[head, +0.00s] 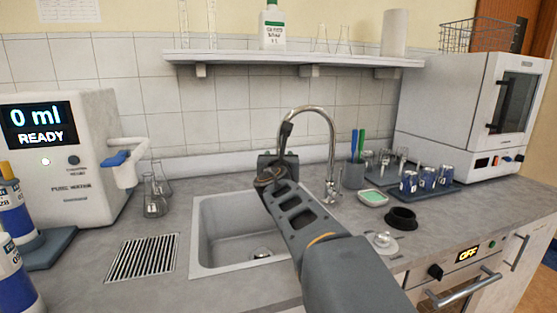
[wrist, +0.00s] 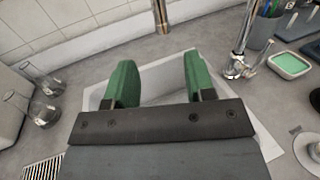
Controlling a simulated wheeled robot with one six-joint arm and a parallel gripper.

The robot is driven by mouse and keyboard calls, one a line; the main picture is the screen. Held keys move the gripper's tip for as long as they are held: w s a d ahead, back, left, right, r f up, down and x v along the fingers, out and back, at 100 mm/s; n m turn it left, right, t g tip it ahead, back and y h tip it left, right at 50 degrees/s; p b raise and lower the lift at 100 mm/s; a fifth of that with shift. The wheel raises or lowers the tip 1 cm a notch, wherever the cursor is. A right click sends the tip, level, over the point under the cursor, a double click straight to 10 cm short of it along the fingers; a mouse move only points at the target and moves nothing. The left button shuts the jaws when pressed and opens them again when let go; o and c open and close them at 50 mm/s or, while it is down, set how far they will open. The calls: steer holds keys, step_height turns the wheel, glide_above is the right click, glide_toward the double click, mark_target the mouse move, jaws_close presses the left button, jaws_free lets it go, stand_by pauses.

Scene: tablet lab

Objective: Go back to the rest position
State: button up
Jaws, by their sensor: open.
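My gripper shows in the wrist view (wrist: 160,85) with two green finger pads set wide apart and nothing between them. It is over the back part of the sink (wrist: 92,95), near the wall. In the head view my arm reaches from the bottom right up across the sink (head: 205,235), and my wrist hides the fingers. The steel faucet (head: 333,140) stands just to the right of my wrist; a gap between them cannot be judged exactly.
A water dispenser (head: 65,150) reading "0 ml READY" stands left, with glass flasks (head: 154,200) beside it. A shelf (head: 290,58) runs above. On the right are a pen cup (head: 353,175), a green sponge dish (head: 373,198), a blue tray of cups (head: 440,192) and a white oven (head: 465,110).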

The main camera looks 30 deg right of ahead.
stand_by(0.3)
steer(key=s+a+f+m+g+y+p, duration=0.1)
steer(key=s+a+f+m+g+p, duration=0.15)
steer(key=s+f+m+g, duration=0.65)
steer(key=s+a+f+m+y+p, duration=0.1)
steer(key=f+m+y+p, duration=0.2)
steer(key=m, duration=1.1)
steer(key=s+a+f+m+y+p, duration=0.1)
steer(key=s+a+m+p, duration=0.1)
steer(key=a, duration=0.1)
steer(key=s+a+f+m+g+y+p, duration=0.1)
steer(key=s+a+m+y+p, duration=0.1)
steer(key=a, duration=0.2)
steer(key=s+a+m+g+y+p, duration=0.1)
steer(key=s+a+m+p, duration=0.1)
steer(key=a, duration=0.2)
steer(key=shift+f+p, duration=0.3)
steer(key=shift+f, duration=0.1)
steer(key=s+a+r+y+p, duration=0.2)
steer(key=a+r+p, duration=0.1)
steer(key=a, duration=0.3)
steer(key=shift+s+r+y+p, duration=0.3)
steer(key=shift+r+p, duration=0.1)
steer(key=shift+p, duration=0.45)
